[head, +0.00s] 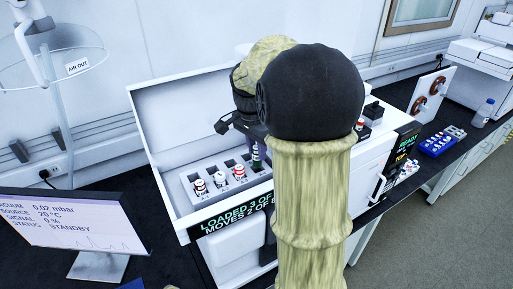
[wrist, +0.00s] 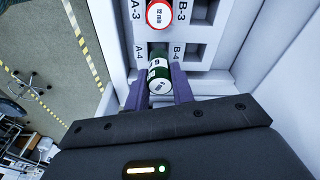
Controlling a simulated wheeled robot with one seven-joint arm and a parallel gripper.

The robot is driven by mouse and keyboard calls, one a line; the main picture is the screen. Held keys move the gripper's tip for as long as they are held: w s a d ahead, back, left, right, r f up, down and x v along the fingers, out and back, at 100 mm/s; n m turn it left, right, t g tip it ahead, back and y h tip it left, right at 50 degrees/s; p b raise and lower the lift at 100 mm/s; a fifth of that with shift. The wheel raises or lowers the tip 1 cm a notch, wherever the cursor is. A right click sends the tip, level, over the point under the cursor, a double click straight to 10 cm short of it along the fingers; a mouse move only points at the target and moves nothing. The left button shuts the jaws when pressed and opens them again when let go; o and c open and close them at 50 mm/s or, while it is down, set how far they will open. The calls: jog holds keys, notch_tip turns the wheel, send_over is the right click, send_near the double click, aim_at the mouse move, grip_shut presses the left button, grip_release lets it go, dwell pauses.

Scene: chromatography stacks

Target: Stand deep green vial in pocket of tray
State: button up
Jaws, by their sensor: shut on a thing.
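The deep green vial (wrist: 159,78) has a white-labelled cap and sits between the two purple fingers of my gripper (wrist: 160,84), which is shut on it. In the wrist view its far end overlaps pocket A-4 of the white tray (wrist: 142,47). I cannot tell how far, if at all, it is inside the pocket. In the head view my gripper (head: 258,158) is over the right end of the tray (head: 198,208), and my arm hides much of that area.
A red-capped vial (wrist: 159,14) fills pocket A-3, beside A-4. Pockets B-3 (wrist: 201,10) and B-4 (wrist: 191,54) look empty. Several vials stand in the tray's front row. The white housing walls (head: 160,150) close in around the tray. A monitor (head: 75,235) stands at left.

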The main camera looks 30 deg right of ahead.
jog(key=shift+f, duration=0.1)
dwell(0.3)
jog(key=shift+f+b, duration=0.55)
jog(key=shift+f, duration=0.15)
jog(key=shift+f+b, duration=0.6)
jog(key=shift+f, duration=0.25)
jog(key=shift+f, duration=0.3)
jog(key=o, duration=1.5)
jog(key=shift+c, duration=0.2)
